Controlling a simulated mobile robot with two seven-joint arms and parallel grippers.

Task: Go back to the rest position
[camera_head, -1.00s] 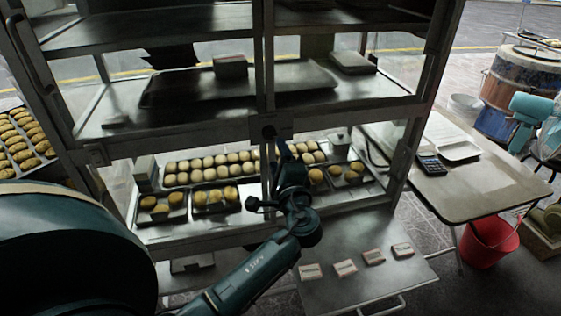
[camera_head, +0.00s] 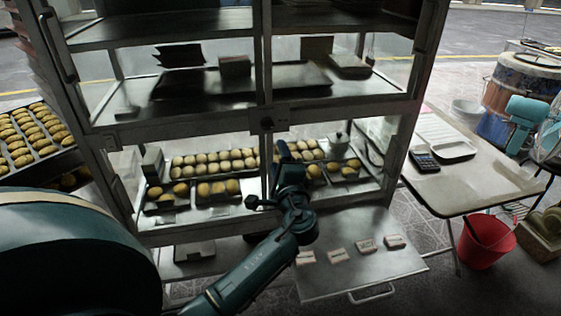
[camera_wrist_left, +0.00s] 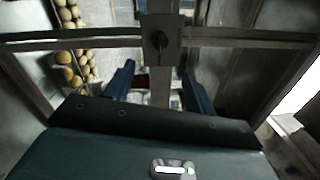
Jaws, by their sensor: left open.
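My left gripper (camera_head: 268,176) reaches up from the bottom middle of the head view, in front of the metal display cabinet (camera_head: 195,126) near its centre post. In the left wrist view its two dark blue fingers (camera_wrist_left: 157,88) stand apart with nothing held between them. The cabinet's centre post and a dark round latch (camera_wrist_left: 160,40) show beyond the fingers; I cannot tell how near they are. My right gripper shows in neither view.
Trays of round buns (camera_head: 213,163) sit on the lower shelf. Small labelled cards (camera_head: 366,246) lie on a low metal shelf (camera_head: 340,275) at the front. A table (camera_head: 475,185) with a calculator (camera_head: 424,162) stands right, beside a red bucket (camera_head: 487,240).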

